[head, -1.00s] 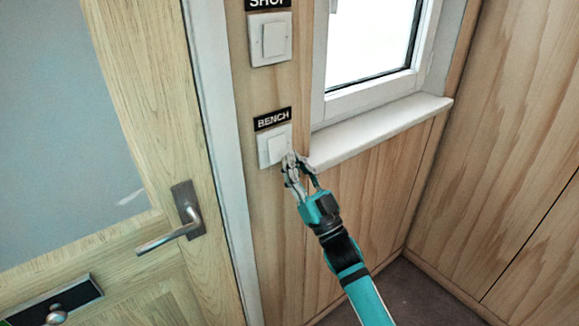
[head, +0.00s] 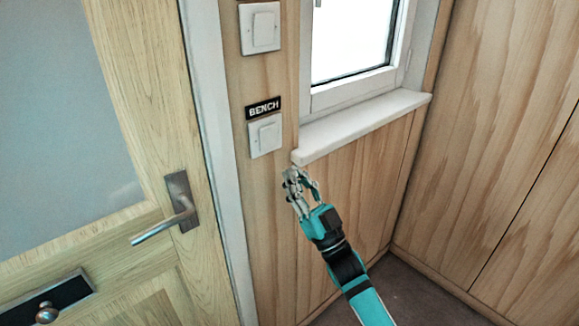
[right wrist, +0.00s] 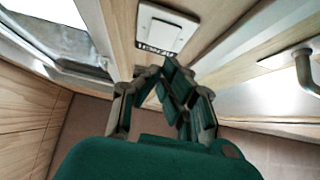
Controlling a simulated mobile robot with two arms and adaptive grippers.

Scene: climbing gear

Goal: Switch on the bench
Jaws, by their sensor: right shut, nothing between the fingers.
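The bench switch (head: 266,136) is a white square rocker switch on the wooden wall strip between door and window. A black label reading BENCH (head: 263,107) sits just above it. My right gripper (head: 292,178) is shut and empty, below and a little right of the switch, apart from it in the head view. In the right wrist view a white switch (right wrist: 163,28) shows beyond the shut fingers (right wrist: 172,75). I cannot tell which way the rocker is tipped. My left gripper is not in view.
Another white switch (head: 260,27) is higher on the same strip. The window sill (head: 362,127) juts out right of my gripper. The door (head: 130,180) with its metal handle (head: 170,215) is at left.

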